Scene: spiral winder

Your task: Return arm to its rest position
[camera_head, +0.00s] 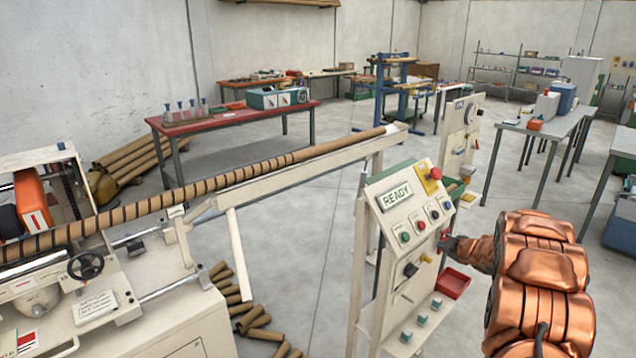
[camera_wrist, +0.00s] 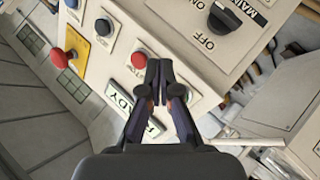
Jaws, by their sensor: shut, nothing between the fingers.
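My gripper (camera_wrist: 158,75) is shut and empty in the wrist view. Its fingertips are in front of the control panel, over the area beside a red button (camera_wrist: 139,59); I cannot tell whether they touch it. In the head view my copper-coloured arm reaches in from the right, and its end is beside the right edge of the control panel (camera_head: 381,226). The panel carries a READY display (camera_head: 397,195), a red emergency button (camera_head: 435,173) on yellow and several coloured buttons. A black MAIN switch (camera_wrist: 224,17) shows in the wrist view.
The spiral winder (camera_head: 168,325) with its long brown tube (camera_head: 230,181) fills the left. Cut tubes (camera_head: 262,324) lie on the floor. A red bin (camera_head: 453,283) hangs by the panel's right side, close to my arm. A grey table (camera_head: 543,127) stands at the back right.

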